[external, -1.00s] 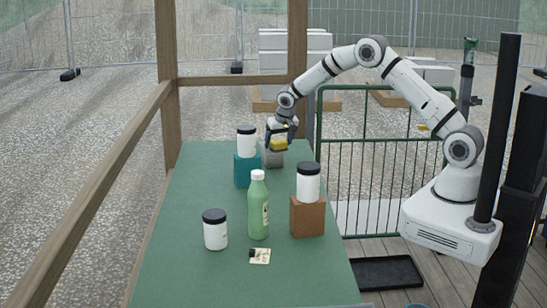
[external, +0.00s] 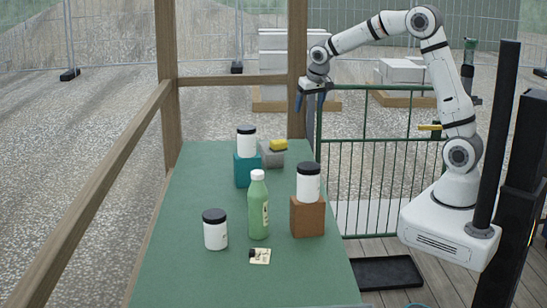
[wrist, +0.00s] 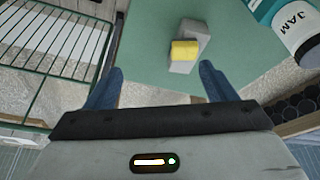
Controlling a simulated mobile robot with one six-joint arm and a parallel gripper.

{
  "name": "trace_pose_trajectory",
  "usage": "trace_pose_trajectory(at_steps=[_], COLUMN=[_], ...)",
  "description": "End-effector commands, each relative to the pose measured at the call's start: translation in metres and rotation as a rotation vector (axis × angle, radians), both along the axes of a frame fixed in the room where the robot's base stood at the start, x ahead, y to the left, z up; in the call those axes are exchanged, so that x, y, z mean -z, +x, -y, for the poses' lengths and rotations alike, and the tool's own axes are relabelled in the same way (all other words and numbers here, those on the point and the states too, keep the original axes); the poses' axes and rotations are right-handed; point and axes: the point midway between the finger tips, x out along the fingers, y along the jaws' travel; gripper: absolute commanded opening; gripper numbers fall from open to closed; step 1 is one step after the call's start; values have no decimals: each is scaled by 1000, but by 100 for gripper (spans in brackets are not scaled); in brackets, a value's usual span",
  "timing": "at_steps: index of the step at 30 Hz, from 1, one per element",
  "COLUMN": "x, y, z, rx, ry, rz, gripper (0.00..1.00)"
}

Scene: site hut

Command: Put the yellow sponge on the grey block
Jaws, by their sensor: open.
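The yellow sponge (external: 278,145) rests on top of the grey block (external: 271,158) at the far end of the green table. In the wrist view the sponge (wrist: 184,51) lies across the grey block (wrist: 193,38), with block showing on both sides of it. My gripper (external: 312,101) is raised above and to the right of them, clear of the table. In the wrist view its blue fingers (wrist: 160,86) are spread apart with nothing between them.
A teal block (external: 246,170) with a white jar (external: 246,146) on it stands beside the grey block. A green bottle (external: 258,208), another white jar (external: 215,234) and a brown block (external: 307,217) bearing a jar (external: 308,187) stand nearer. A green railing (external: 380,170) runs right of the table.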

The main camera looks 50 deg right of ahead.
Motion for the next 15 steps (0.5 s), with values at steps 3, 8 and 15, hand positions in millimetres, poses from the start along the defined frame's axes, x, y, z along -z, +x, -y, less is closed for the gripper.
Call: trace_pose_trajectory(at_steps=[3,8,15], x=[-25,-40,-33], y=[-62,-145,-262], z=[13,24,32], rx=[-47,-120,-229], ry=[2,8,22], rz=[-19,-46,-76], gripper=[78,78,78])
